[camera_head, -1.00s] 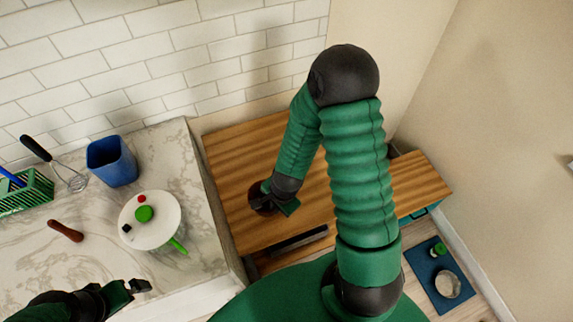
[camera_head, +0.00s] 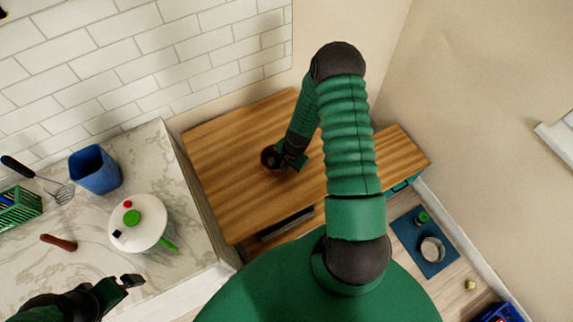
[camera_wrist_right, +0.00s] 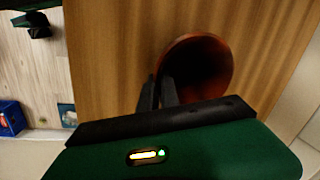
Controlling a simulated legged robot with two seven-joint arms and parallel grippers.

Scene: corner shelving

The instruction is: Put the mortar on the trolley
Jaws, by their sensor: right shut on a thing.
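The mortar, a reddish-brown bowl (camera_head: 268,157), is at my right gripper (camera_head: 288,162) above the wooden top. In the right wrist view, the mortar's dark opening (camera_wrist_right: 200,70) tilts toward the camera, and the right fingers (camera_wrist_right: 160,92) are shut on its rim. I cannot tell whether its base touches the wood. The wooden-topped unit (camera_head: 225,150), with teal parts below, is probably the trolley; its wood also fills much of the wrist view (camera_wrist_right: 110,60). My left gripper (camera_head: 131,281) is low over the marble counter's front; its opening is unclear.
A blue mat (camera_head: 415,235) with items lies on the floor at right. The wooden top is largely bare.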

